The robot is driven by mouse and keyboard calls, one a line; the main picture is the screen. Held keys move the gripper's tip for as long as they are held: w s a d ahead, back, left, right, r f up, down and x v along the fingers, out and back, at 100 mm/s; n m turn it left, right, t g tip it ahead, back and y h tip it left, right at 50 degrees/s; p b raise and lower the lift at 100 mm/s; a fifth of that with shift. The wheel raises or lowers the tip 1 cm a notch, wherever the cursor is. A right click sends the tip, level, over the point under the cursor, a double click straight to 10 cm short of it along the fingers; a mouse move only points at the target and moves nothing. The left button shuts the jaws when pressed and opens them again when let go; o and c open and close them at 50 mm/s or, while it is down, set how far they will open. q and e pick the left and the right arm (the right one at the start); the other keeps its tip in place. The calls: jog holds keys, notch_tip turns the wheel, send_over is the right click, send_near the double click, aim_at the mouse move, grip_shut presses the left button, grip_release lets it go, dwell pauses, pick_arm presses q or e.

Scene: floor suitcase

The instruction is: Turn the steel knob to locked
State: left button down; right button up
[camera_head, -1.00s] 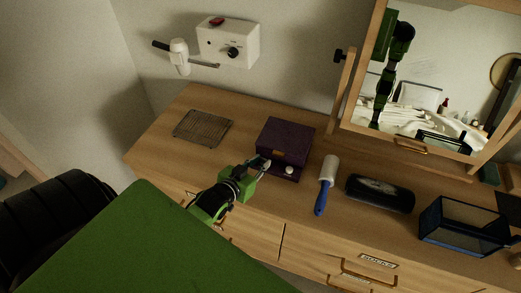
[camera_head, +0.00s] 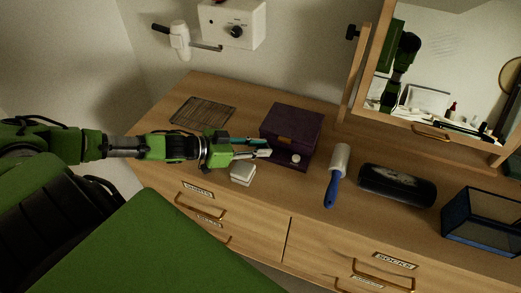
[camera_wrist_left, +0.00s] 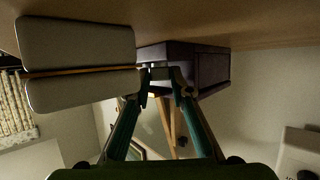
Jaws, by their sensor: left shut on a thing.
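A dark purple box (camera_head: 292,133) sits on the wooden dresser; it also shows in the left wrist view (camera_wrist_left: 196,65). A pale round knob (camera_head: 296,159) is on the right part of its front. My left gripper (camera_head: 267,148) reaches in from the left to the left part of the box front. In the left wrist view its fingertips (camera_wrist_left: 163,80) are shut on a small grey piece at the box, apparently the steel knob (camera_wrist_left: 161,73). The fingers mostly cover that knob, and I cannot read its turn position. My right gripper is not in view.
A wire rack (camera_head: 203,111) is behind left. A blue-handled lint roller (camera_head: 337,175), dark case (camera_head: 397,185) and glass box (camera_head: 484,221) stand right.

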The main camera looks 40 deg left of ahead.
pick_arm(q)
jog(key=shift+w+a+m+g+h+b, duration=0.2)
jog(key=shift+m+g+h+b, duration=0.3)
jog(key=shift+m+h+b, duration=0.35)
jog(key=shift+m, duration=0.25)
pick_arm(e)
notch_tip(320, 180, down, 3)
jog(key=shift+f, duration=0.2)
pick_arm(q)
jog(key=shift+m+g+h+b, duration=0.4)
jog(key=shift+g+h, duration=0.15)
jog(key=shift+g, duration=0.05)
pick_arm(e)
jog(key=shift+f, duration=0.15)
pick_arm(q)
jog(key=shift+r, duration=0.1)
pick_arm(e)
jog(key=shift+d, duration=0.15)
pick_arm(q)
jog(key=c, duration=1.8)
grip_release()
jog(key=shift+w, duration=0.1)
jog(key=shift+a, duration=0.1)
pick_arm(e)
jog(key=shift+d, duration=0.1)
pick_arm(q)
jog(key=shift+v, duration=3.95)
